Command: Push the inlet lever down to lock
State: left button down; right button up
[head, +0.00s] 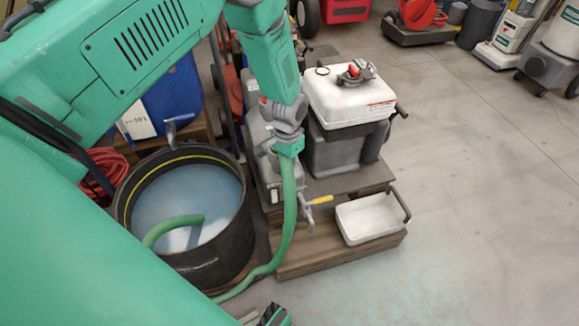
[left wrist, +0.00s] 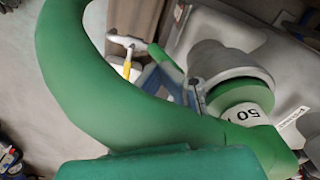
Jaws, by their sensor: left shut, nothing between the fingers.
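My left arm comes down over a grey pump unit. Its gripper (head: 290,147) is shut and empty, low beside the unit's hose connection. A thick green hose (head: 289,205) runs down from there towards the black tub; it also fills much of the left wrist view (left wrist: 85,90). There the grey inlet coupling (left wrist: 222,70) shows with a green ring marked "50" (left wrist: 238,97). Blue-grey parts lie left of the coupling, partly behind the hose.
A yellow-handled tap (head: 320,200) sticks out above a white tray (head: 372,218) on the wooden step (head: 300,263). A black tub (head: 250,225) of cloudy water stands left of it. A white-lidded tank (head: 345,100) stands behind.

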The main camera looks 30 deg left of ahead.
pick_arm(q)
notch_tip(320, 180, up, 11)
jog(key=s+d+p, duration=0.1)
jog(key=p, duration=0.9)
jog(key=shift+s+d, duration=0.15)
jog(key=shift+d, duration=0.1)
jog(key=shift+f, duration=0.1)
jog(key=s+d+f+n, duration=0.1)
jog(key=s+d, duration=0.1)
jog(key=s, duration=2.6)
jog(key=shift+s+n+t, duration=0.3)
jog(key=shift+s, duration=0.1)
